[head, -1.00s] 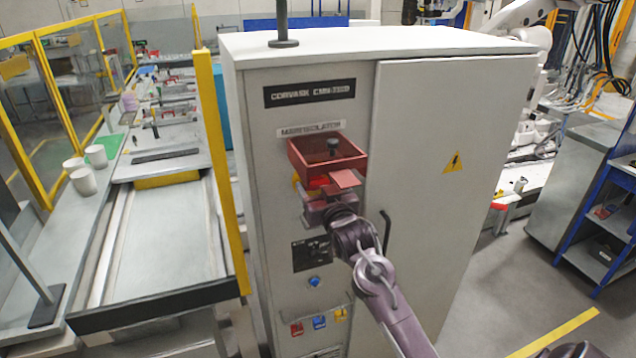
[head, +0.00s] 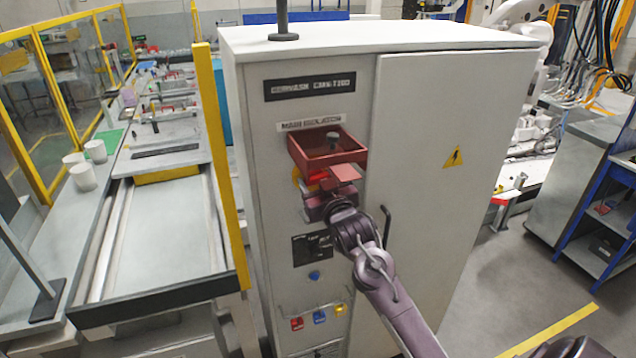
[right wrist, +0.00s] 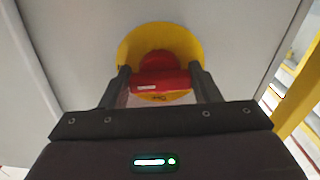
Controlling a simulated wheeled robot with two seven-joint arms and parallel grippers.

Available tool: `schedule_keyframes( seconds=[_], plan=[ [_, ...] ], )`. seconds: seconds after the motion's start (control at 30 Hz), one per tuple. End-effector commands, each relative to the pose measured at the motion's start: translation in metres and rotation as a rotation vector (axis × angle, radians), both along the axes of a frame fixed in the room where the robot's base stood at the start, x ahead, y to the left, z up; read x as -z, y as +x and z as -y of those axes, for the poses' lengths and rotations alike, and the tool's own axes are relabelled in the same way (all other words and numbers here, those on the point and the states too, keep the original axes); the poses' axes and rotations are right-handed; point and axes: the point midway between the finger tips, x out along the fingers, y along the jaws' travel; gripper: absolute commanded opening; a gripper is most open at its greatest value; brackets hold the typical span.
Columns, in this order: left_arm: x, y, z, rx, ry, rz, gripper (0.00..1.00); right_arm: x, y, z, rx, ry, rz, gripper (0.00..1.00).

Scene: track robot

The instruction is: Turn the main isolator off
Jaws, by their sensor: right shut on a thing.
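The main isolator is a red rotary handle (right wrist: 160,80) on a round yellow plate (right wrist: 190,42) on the grey cabinet front. In the head view only a bit of the red handle (head: 317,176) shows below a reddish open box (head: 318,158), under the main isolator label (head: 310,123). My right gripper (right wrist: 162,84) is shut on the red handle, one dark finger at each end of its grip bar. The bar lies about level across the wrist picture. In the head view the right gripper partly hides the handle. My left gripper does not show.
The cabinet door (head: 440,200) has a black handle (head: 385,225) close to my right arm. Below the isolator are a dark panel (head: 312,249), a blue button (head: 314,276) and hanging coloured padlocks (head: 319,317). A yellow post (head: 222,170) and conveyor (head: 165,240) stand to the left.

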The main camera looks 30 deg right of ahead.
Motion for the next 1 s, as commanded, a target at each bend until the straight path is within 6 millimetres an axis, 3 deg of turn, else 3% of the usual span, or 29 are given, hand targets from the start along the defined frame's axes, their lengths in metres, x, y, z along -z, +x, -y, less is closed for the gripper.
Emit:
schedule_keyframes(
  seconds=[1.0],
  plan=[
    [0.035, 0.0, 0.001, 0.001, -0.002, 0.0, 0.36, 0.002, 0.0, 0.002, -0.001, -0.925, -0.222, 0.34]
  ],
)
